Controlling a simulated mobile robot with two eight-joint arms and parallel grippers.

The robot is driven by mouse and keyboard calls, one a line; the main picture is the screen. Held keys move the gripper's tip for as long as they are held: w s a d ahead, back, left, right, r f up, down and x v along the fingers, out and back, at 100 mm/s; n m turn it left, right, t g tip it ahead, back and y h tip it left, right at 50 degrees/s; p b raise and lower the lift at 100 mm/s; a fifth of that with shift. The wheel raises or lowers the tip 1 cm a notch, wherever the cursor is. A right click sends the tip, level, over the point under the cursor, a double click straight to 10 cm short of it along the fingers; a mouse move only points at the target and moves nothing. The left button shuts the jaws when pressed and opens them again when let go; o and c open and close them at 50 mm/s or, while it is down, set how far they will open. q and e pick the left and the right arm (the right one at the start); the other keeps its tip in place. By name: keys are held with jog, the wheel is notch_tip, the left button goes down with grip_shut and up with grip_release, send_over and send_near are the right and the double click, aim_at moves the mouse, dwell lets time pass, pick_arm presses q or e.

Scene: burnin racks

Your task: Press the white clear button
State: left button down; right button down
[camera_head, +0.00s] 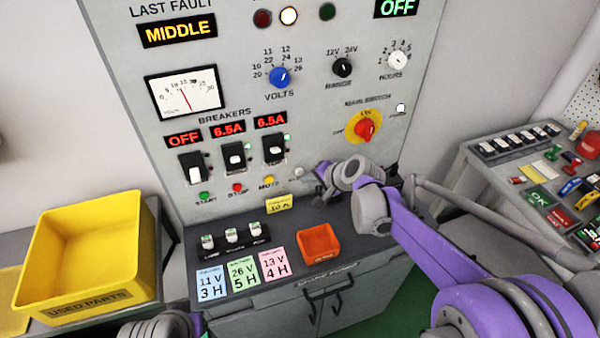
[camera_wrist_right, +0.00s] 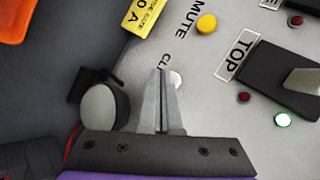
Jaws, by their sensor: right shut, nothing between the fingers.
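The white clear button (camera_head: 299,171) is small and round, at the lower right of the grey panel, right of the yellow mute button (camera_head: 268,181). In the right wrist view the clear button (camera_wrist_right: 177,79) is partly hidden behind my fingertips, and its label is partly covered. My right gripper (camera_head: 319,172) is shut and empty, just right of the clear button in the head view. In the wrist view the shut fingertips (camera_wrist_right: 162,72) overlap the button's left side; I cannot tell whether they touch it. My left gripper's fingers are out of view.
The panel carries breakers (camera_head: 234,158), a green start button (camera_head: 204,197), a red stop button (camera_head: 238,188) and a red main switch (camera_head: 366,129). Below, the bench holds coloured cards (camera_head: 243,273) and an orange tray (camera_head: 334,249). A yellow bin (camera_head: 58,213) stands left.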

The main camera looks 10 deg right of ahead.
jog(key=shift+w+a, duration=0.1)
jog(key=shift+w, duration=0.2)
jog(key=shift+w, duration=0.4)
dwell(0.5)
jog(key=shift+s, duration=0.15)
dwell(0.3)
jog(key=shift+s, duration=0.7)
jog(key=s, duration=0.2)
jog(key=s+d, duration=0.1)
jog(key=s, duration=0.2)
jog(key=shift+d, duration=0.1)
dwell(0.7)
